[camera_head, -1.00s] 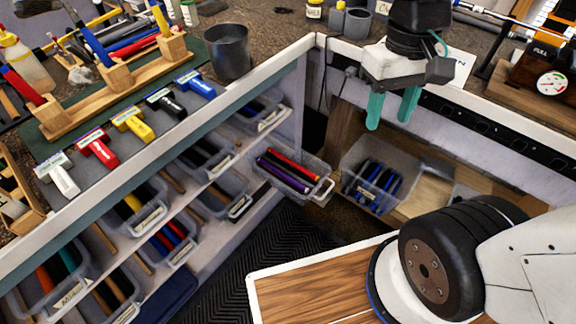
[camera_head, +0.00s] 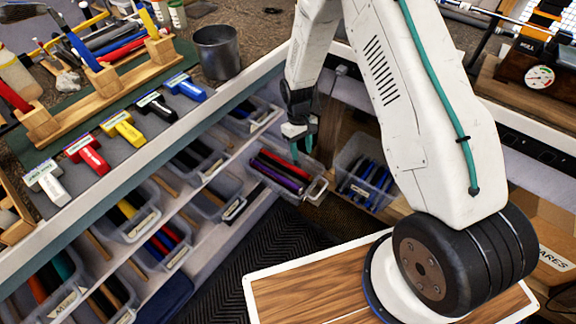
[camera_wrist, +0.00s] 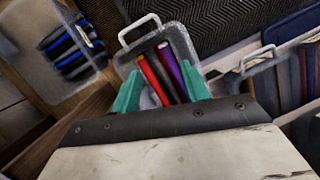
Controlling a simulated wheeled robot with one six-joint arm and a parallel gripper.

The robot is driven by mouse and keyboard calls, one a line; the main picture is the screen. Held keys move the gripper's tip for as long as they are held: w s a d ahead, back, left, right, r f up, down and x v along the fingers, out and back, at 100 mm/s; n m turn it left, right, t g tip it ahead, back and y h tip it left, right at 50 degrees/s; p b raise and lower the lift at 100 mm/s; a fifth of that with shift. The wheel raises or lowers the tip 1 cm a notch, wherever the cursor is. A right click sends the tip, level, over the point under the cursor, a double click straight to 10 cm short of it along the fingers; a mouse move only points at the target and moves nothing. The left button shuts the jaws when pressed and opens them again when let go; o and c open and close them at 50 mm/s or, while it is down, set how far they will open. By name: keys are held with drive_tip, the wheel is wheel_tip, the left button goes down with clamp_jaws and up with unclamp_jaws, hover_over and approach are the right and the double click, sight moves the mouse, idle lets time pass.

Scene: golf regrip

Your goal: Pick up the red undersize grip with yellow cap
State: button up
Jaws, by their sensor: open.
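A clear pulled-out bin (camera_head: 317,190) in the corner of the shelves holds a red grip (camera_head: 283,160), a purple grip (camera_head: 279,174) and a dark grip between them. In the wrist view the red grip (camera_wrist: 151,77) lies on the left, the dark one in the middle and the purple grip (camera_wrist: 173,74) on the right. A yellow cap shows on the end of the red grip in the wrist view. My gripper (camera_wrist: 162,92) is open, its teal fingers over the bin, one on each side of the grips. It also shows in the head view (camera_head: 303,143), above the bin's back end.
A clear bin of blue-and-black grips (camera_head: 368,185) stands just to the right. Shelves on the left hold several more bins, including one with red and blue grips (camera_head: 168,240). The bench edge (camera_head: 240,105) runs above them.

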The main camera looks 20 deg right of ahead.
drive_tip(key=w+f+n+t, duration=0.1)
drive_tip(key=w+f, duration=0.2)
drive_tip(key=f, duration=0.6)
drive_tip(key=n+t, duration=0.2)
approach(285, 164)
drive_tip(key=shift+s+d+f, duration=0.25)
drive_tip(key=shift+d+f, duration=0.1)
drive_tip(key=shift+d, duration=0.2)
drive_tip(key=shift+s+d+f, duration=0.25)
drive_tip(key=shift+d+f, duration=0.1)
drive_tip(key=shift+d, duration=0.2)
drive_tip(key=f, duration=0.5)
drive_tip(key=a+f, duration=0.1)
drive_tip(key=f, duration=0.1)
drive_tip(key=shift+w+f, duration=0.15)
drive_tip(key=shift+w, duration=0.05)
clamp_jaws()
